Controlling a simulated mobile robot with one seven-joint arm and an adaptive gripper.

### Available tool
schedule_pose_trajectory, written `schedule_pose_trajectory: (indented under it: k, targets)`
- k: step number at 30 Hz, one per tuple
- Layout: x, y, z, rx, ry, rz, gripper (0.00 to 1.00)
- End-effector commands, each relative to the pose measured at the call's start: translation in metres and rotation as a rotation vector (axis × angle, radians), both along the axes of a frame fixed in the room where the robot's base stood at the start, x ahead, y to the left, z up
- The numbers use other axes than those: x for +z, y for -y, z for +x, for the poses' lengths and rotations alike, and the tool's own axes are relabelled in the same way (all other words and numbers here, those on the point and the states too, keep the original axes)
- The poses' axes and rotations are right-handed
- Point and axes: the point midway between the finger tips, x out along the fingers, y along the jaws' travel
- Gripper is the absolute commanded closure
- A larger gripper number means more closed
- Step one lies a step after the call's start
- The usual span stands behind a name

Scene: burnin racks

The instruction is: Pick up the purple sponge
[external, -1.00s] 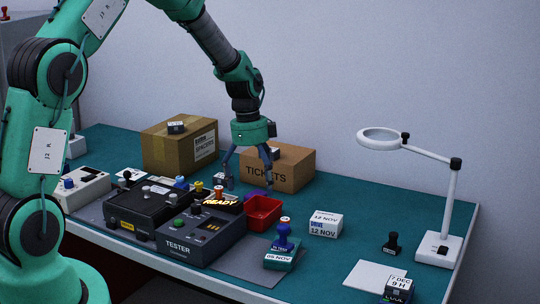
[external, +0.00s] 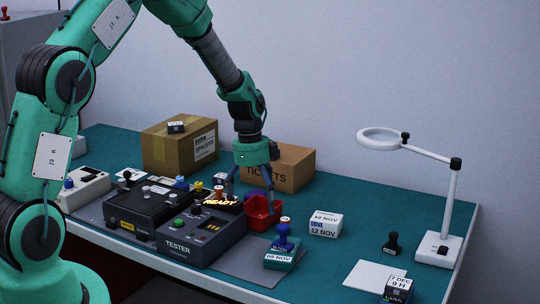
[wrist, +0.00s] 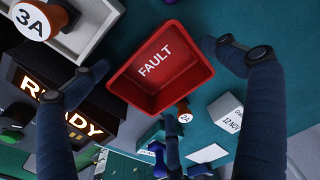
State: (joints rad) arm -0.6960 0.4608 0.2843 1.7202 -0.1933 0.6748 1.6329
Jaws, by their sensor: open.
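The purple sponge (external: 253,191) is mostly hidden in the external view; a bit of purple shows behind the red bin, between my fingers. In the wrist view only a small purple patch (wrist: 168,2) shows at the top edge, and I cannot tell its full shape. My gripper (external: 251,200) is open and points down, low over the back of the red bin. In the wrist view my gripper (wrist: 160,68) has its fingers spread to either side of the bin, with nothing between them held.
The red bin (wrist: 190,80) marked FAULT is directly below me. The TESTER box (external: 190,238) and READY sign (external: 221,203) stand to the left. The TICKETS box (external: 290,172) is behind. A blue-handled stamp (external: 284,238) stands front right.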

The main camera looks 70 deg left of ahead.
Motion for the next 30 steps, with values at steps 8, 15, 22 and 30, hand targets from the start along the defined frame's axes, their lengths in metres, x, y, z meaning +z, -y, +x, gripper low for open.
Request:
schedule_pose_trajectory:
  k: [8, 15, 22, 30]
  targets:
    - [-0.025, 0.002, 0.002, 0.000, -0.001, 0.001, 0.00]
    - [-0.026, 0.002, 0.002, 0.000, 0.000, 0.000, 0.00]
    - [-0.026, 0.002, 0.002, 0.000, 0.000, 0.000, 0.00]
    - [-0.026, 0.002, 0.002, 0.000, 0.000, 0.000, 0.00]
